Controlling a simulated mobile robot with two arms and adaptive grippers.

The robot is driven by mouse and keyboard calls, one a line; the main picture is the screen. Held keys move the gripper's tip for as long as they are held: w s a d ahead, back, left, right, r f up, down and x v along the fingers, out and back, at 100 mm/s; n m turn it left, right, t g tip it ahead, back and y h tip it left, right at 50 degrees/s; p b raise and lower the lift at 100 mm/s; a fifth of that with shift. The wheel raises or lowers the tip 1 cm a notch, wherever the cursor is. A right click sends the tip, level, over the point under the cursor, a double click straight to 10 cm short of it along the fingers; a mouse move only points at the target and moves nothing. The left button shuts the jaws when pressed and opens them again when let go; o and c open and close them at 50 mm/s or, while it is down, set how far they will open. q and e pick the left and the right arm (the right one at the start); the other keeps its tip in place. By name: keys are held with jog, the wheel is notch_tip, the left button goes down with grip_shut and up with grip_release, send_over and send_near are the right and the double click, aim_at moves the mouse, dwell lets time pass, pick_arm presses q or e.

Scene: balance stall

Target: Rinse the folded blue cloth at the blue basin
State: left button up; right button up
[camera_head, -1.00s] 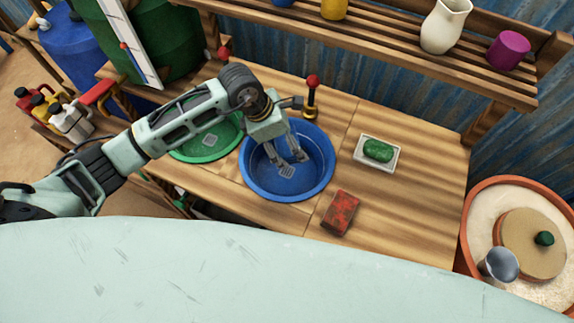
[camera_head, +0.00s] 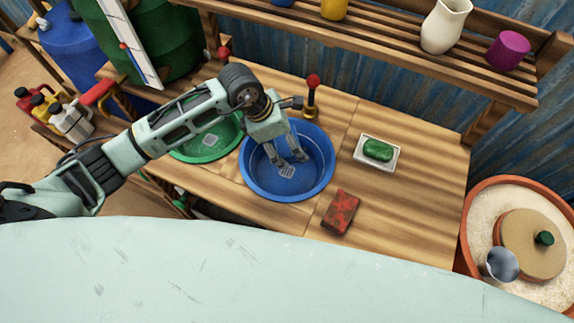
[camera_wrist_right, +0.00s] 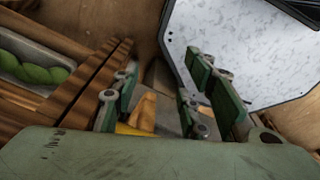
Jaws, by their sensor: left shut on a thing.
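The blue basin (camera_head: 261,186) is set in the wooden counter, with a square grey drain in its floor. My left gripper (camera_head: 290,157) reaches down inside the basin from the left. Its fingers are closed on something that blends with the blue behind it. I see no folded blue cloth elsewhere, so the held thing appears to be the cloth, but its outline cannot be made out. A tap with a red knob (camera_head: 312,81) stands at the basin's back edge. My right gripper (camera_wrist_right: 160,90) shows in the right wrist view with its fingers apart and nothing between them.
A green basin (camera_head: 208,154) lies left of the blue one, partly behind my left arm. A red block (camera_head: 341,212) and green soap (camera_head: 377,150) in a white dish (camera_head: 364,161) are on the right counter. A slatted shelf (camera_head: 405,62) overhangs the back. Bare counter lies further right.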

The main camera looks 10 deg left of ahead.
pick_arm(q)
jog(key=shift+r, duration=0.1)
dwell(0.3)
jog(key=shift+r+p, duration=1.1)
jog(key=shift+r, duration=0.85)
